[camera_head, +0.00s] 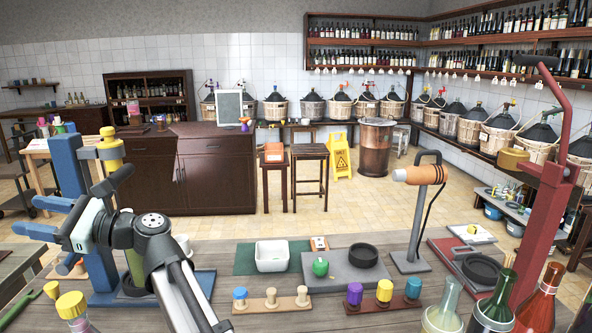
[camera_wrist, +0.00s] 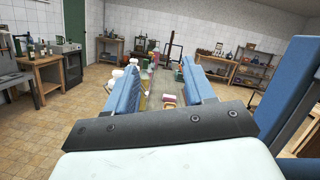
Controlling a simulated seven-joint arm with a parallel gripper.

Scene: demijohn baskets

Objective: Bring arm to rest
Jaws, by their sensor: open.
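My gripper (camera_head: 24,216) is at the left of the head view, raised above the bench, with its blue fingers pointing left. In the wrist view my gripper (camera_wrist: 160,76) has its two blue fingers well apart, with nothing held between them. My arm reaches up to it from the bottom of the head view. A blue upright post (camera_head: 68,165) stands close behind the gripper. A large blue part also fills the right side of the wrist view (camera_wrist: 288,90), very near the hand; whether it touches cannot be told.
The wooden bench (camera_head: 225,262) holds a white tub (camera_head: 272,256), a green object (camera_head: 320,266), a black round dish (camera_head: 363,255) and two peg racks. A stand with an orange-brown head (camera_head: 420,175) and a red post (camera_head: 550,190) rise at right. Bottles crowd the bottom right.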

